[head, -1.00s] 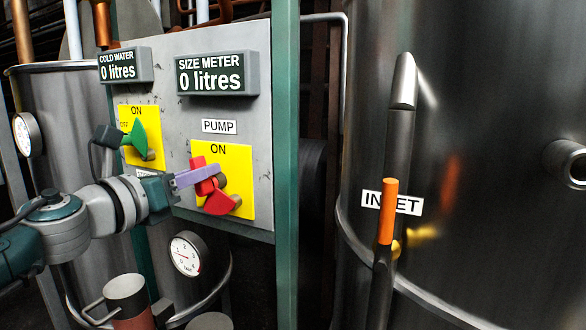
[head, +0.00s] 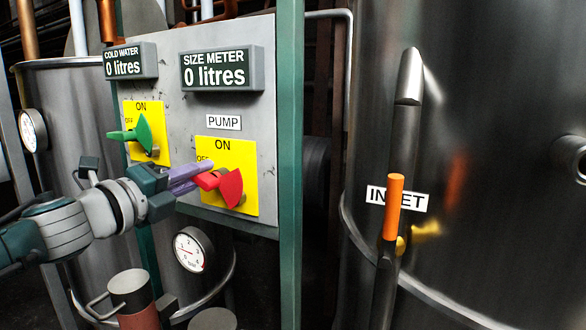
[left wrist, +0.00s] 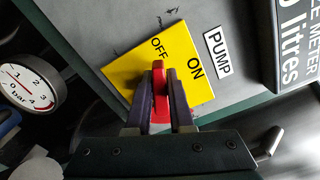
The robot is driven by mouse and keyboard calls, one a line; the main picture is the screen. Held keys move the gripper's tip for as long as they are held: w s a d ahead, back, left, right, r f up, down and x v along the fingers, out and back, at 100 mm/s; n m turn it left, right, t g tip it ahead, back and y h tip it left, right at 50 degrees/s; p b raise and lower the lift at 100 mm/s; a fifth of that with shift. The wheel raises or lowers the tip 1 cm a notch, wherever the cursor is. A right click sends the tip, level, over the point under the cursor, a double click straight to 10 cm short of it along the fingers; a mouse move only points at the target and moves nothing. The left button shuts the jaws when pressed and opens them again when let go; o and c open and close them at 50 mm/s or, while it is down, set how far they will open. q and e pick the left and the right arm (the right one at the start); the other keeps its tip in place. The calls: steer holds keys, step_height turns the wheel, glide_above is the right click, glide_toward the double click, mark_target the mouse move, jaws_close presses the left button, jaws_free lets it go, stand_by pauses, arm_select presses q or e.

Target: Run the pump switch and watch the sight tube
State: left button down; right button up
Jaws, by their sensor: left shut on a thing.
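The red pump switch (head: 231,188) sits on a yellow plate under the PUMP label (head: 223,122). Its handle points left in the head view, just below the OFF mark. My left gripper (head: 200,176) is shut on this handle. In the left wrist view the two purple-grey fingers (left wrist: 158,92) lie on either side of the red handle (left wrist: 159,82), whose tip is by the word OFF. The size meter (head: 221,71) reads 0 litres. I cannot tell for sure which part is the sight tube; a dark upright pipe (head: 404,120) with a bright top stands before the right tank.
A cold water meter (head: 130,61) reads 0 litres, above a green switch (head: 143,134). An orange handle (head: 394,205) stands before the INLET label (head: 415,203). A green post (head: 290,160) edges the panel. A round gauge (head: 192,250) and a mug-like vessel (head: 131,295) are below.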

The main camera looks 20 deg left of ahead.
arm_select(q)
steer(key=n, duration=0.2)
steer(key=f+n, duration=0.1)
steer(key=n, duration=0.1)
steer(key=shift+a+n, duration=0.1)
steer(key=shift+n, duration=0.2)
stand_by(0.3)
steer(key=c, duration=0.8)
jaws_free()
steer(key=s, duration=1)
steer(key=shift+a, duration=0.4)
